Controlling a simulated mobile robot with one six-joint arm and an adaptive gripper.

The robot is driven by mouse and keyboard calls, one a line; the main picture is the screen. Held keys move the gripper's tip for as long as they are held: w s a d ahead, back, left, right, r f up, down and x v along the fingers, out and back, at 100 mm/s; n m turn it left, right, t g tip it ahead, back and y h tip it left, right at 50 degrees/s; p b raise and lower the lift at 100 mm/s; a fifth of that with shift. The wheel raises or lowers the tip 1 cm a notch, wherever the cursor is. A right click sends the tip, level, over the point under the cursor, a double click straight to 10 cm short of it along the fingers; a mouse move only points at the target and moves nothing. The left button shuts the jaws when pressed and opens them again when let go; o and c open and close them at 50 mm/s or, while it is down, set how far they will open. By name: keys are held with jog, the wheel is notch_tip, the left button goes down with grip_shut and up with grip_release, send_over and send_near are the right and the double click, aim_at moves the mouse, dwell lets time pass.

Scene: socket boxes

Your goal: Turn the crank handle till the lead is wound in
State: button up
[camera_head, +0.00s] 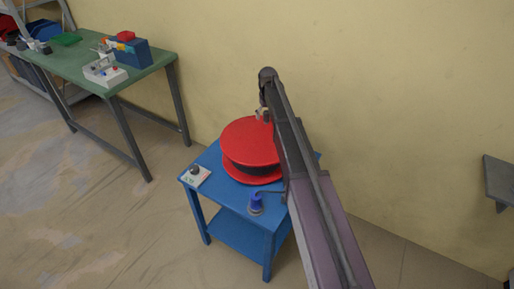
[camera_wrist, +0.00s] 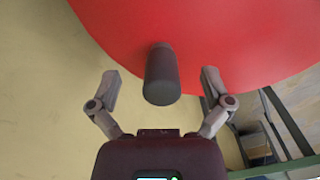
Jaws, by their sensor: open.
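The red cable reel (camera_head: 248,142) stands on a small blue table (camera_head: 228,190), with a dark band of lead between its two red discs. In the wrist view the reel's red disc (camera_wrist: 225,45) fills the upper part. The dark grey crank handle (camera_wrist: 162,80) sticks out from that disc. My gripper (camera_wrist: 159,74) is open, with one finger on each side of the handle and a visible gap to both. In the head view my gripper (camera_head: 264,114) is at the reel's far edge. A blue plug (camera_head: 256,203) stands at the table's front, with a short dark length of lead beside it.
A white plate with a dark knob (camera_head: 196,174) lies at the blue table's left corner. A green workbench (camera_head: 95,68) with boxes and small parts stands at the left. The wall is close behind the reel. A grey ledge (camera_head: 499,180) juts in at the right.

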jog(key=shift+r, duration=0.1)
dwell(0.4)
notch_tip(320, 180, up, 8)
jog(key=p, duration=0.8)
dwell(0.4)
jog(key=s+d+m, duration=0.1)
jog(key=s+d, duration=0.1)
jog(key=s, duration=1.6)
jog(key=s+d+m, duration=0.2)
jog(key=s+d, duration=0.1)
jog(key=s, duration=1.5)
jog(key=shift+s+d+m, duration=0.15)
jog(key=shift+s+m, duration=0.15)
jog(key=shift+s, duration=0.05)
jog(key=shift+c, duration=0.2)
